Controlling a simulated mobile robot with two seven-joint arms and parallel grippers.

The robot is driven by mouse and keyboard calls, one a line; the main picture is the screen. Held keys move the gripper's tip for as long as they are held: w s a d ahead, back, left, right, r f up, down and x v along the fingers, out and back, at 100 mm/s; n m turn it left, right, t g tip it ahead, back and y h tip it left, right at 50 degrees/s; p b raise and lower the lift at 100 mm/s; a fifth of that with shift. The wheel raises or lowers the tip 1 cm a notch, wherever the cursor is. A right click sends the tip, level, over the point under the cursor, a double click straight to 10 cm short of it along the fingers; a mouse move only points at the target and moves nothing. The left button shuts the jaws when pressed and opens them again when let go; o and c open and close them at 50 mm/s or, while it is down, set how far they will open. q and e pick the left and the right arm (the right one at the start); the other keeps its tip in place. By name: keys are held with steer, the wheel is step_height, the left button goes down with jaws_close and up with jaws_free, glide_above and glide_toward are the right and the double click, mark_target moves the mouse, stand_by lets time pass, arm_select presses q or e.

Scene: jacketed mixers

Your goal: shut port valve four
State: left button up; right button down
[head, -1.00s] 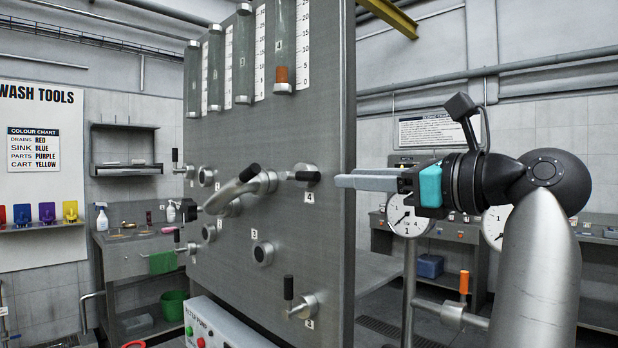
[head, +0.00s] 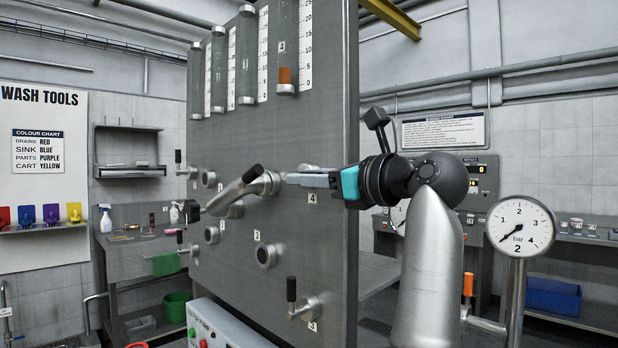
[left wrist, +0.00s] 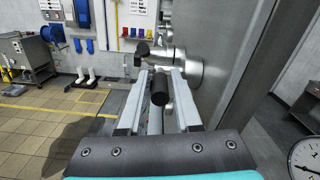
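The panel label 4 (head: 312,198) sits just below my left gripper (head: 288,180), which reaches in along the panel from the right, fingers level and pointing left. Port valve four's body is mostly hidden behind the fingers in the head view. In the left wrist view, a black handle grip (left wrist: 160,90) lies between the two fingers of the left gripper (left wrist: 162,76), seen nearly end-on. The fingers stand apart on either side of it. I cannot tell whether either touches it. My right gripper is not in view.
A thick grey pipe (head: 235,193) sticks out of the grey panel (head: 335,120) left of my fingertips. Valve three's black upright grip (head: 291,288) is below. A pressure gauge (head: 519,226) stands at the right. Sight tubes (head: 285,50) line the panel's top.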

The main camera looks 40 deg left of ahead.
arm_select(q)
jaws_close()
stand_by(1.2)
